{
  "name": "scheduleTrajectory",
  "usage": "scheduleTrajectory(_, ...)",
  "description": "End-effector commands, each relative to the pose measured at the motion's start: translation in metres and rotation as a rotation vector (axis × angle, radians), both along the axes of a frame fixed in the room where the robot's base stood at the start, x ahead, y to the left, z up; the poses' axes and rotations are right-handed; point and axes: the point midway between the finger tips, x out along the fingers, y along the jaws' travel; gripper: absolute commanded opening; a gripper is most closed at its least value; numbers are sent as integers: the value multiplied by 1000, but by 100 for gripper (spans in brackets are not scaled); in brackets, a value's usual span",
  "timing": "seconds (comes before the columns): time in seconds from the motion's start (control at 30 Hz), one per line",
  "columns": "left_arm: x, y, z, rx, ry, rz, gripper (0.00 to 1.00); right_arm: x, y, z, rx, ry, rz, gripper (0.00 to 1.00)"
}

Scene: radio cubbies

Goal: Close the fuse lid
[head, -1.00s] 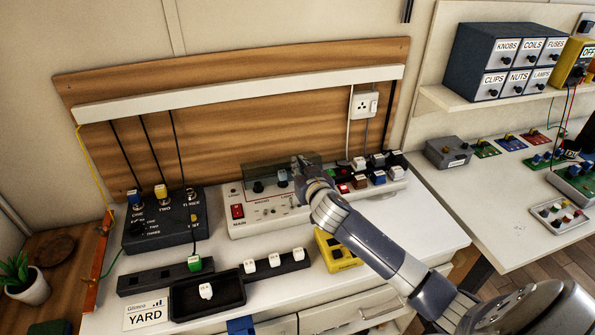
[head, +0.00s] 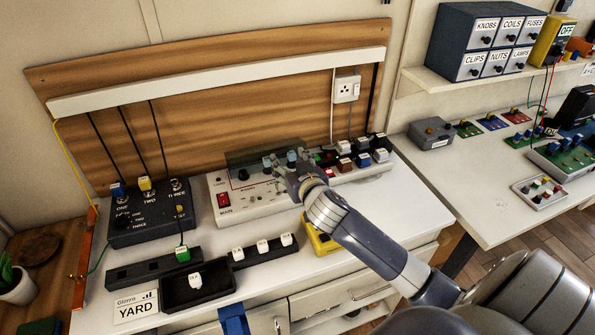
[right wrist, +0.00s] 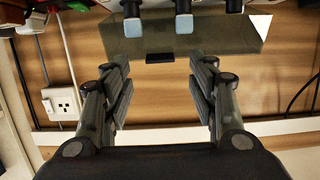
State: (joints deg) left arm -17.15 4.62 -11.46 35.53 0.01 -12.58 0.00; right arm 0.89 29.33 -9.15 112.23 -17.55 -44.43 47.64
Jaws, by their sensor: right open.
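The fuse lid (head: 240,159) is a smoky see-through cover standing raised at the back of the white control panel (head: 256,206). In the right wrist view the lid (right wrist: 220,38) shows as a tinted plate with a dark tab (right wrist: 160,57) at its edge. Two light-blue-topped fuses (right wrist: 133,27) (right wrist: 183,24) stand in front of it. My right gripper (head: 284,168) is open and empty at the lid's right part; its fingers (right wrist: 160,78) are spread with the tab between and beyond them. I cannot tell whether they touch the lid. My left gripper is not in view.
A red MAIN switch (head: 224,200) sits at the panel's left, and several coloured buttons (head: 362,160) at its right. A black switch box (head: 150,213), a black tray (head: 198,291) and a yellow block (head: 322,242) are nearby. A wall socket (head: 346,88) is behind.

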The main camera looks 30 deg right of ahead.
Motion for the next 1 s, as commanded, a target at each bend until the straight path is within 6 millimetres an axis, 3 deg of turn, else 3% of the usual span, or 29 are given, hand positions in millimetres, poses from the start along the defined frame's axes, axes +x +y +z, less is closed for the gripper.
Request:
scheduleTrajectory(0.1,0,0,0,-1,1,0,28,-24,6,6,1,1,1,53)
scheduleTrajectory(0.3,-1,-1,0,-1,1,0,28,-52,13,14,1,1,0,53)
scheduleTrajectory(0.73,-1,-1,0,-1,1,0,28,-64,15,18,0,-1,-1,53)
scheduleTrajectory(0.77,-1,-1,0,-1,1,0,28,-64,15,18,0,-1,-1,51)
scheduleTrajectory(1.0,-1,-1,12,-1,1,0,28,-50,16,35,2,-68,13,0)
